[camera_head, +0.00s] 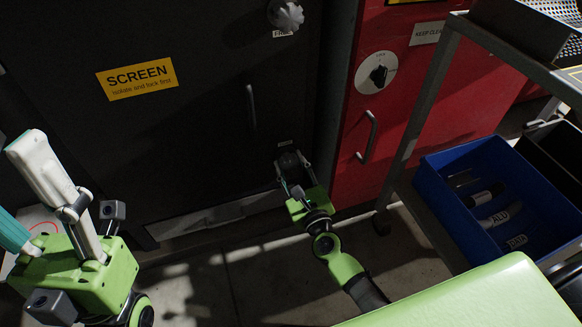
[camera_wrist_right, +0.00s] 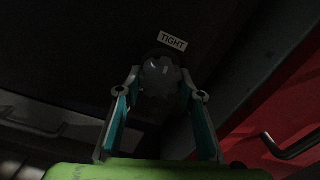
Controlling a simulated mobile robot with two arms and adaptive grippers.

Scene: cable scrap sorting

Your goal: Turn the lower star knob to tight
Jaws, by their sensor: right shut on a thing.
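The lower star knob (camera_wrist_right: 160,78) is dark and rounded in the right wrist view, on the dark door under a small TIGHT label (camera_wrist_right: 172,41). In the head view the knob (camera_head: 290,163) is low on the door and mostly in shadow. My right gripper (camera_wrist_right: 161,90) is shut on it, one finger on each side; in the head view this gripper (camera_head: 292,170) reaches up to it from below. The knob's lobes and pointer are too dark to read. My left gripper (camera_head: 22,185) is at the far left, fingers apart, partly cut off by the picture edge, with nothing seen between them.
A pale upper star knob (camera_head: 286,14) is high on the same door. A door handle (camera_head: 251,107) stands between. On the right are a red cabinet (camera_head: 350,185) with a rotary switch (camera_head: 377,73) and handle, a metal rack, and a blue bin (camera_head: 432,190).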

